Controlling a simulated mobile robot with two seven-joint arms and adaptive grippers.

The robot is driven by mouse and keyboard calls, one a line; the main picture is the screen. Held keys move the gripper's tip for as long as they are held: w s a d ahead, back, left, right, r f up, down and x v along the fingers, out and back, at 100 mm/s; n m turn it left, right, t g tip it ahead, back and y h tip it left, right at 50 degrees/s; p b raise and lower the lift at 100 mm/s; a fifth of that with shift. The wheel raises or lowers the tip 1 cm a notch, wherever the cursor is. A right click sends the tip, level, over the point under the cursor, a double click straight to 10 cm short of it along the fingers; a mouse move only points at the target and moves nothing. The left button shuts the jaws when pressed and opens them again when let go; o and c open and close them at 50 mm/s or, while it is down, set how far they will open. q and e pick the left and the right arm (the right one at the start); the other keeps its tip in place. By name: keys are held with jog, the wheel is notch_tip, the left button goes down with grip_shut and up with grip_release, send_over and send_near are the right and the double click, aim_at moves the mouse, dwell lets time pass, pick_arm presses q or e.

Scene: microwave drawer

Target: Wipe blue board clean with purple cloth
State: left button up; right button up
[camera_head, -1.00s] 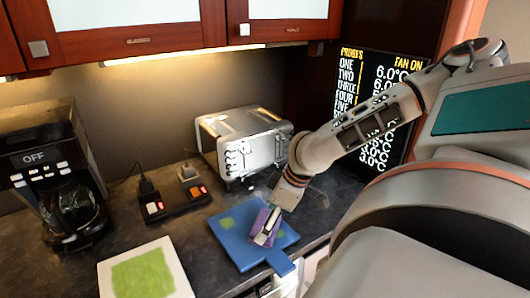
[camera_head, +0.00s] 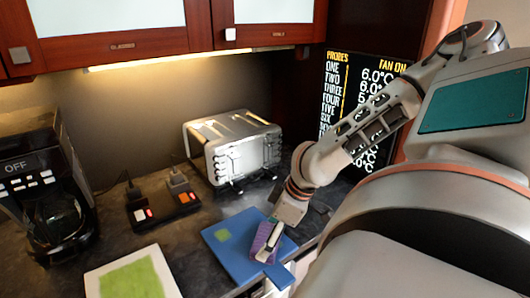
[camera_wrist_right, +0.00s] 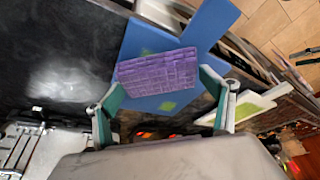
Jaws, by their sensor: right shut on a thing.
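The blue board (camera_head: 232,258) lies flat on the dark counter, its handle toward the front right. A green patch (camera_head: 222,235) is on its left part. The wrist view shows green patches on the blue board (camera_wrist_right: 205,28) on both sides of the cloth, one (camera_wrist_right: 168,105) below it and one partly hidden above it. My right gripper (camera_head: 271,243) points down over the board's right part. It is shut on the purple cloth (camera_head: 260,238), a ribbed block that spans between the fingers in the wrist view (camera_wrist_right: 157,72). My left gripper is not in view.
A white-edged board with a green face (camera_head: 132,282) lies at the front left. A toaster (camera_head: 232,148) stands behind the blue board. A power strip (camera_head: 162,208) and a coffee maker (camera_head: 45,190) are to the left. The counter's front edge is close to the blue board.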

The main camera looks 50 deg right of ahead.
jog(key=shift+w+d, duration=0.35)
jog(key=shift+w, duration=0.85)
jog(key=shift+w+d, duration=0.3)
jog(key=shift+w, duration=0.95)
jog(key=shift+w+d, duration=0.35)
jog(key=shift+w, duration=0.85)
jog(key=shift+w+d+f, duration=0.1)
jog(key=shift+w+d, duration=0.2)
jog(key=shift+w, duration=0.55)
jog(key=shift+w+d, duration=0.25)
jog(key=shift+w, duration=0.6)
jog(key=shift+w+d+b, duration=0.3)
jog(key=shift+w+b, duration=0.3)
jog(key=shift+w, duration=0.55)
jog(key=shift+w+d+b, duration=0.25)
jog(key=shift+w+b, duration=0.15)
jog(key=shift+b, duration=0.1)
jog(key=shift+w+b, duration=0.35)
jog(key=shift+w, duration=0.25)
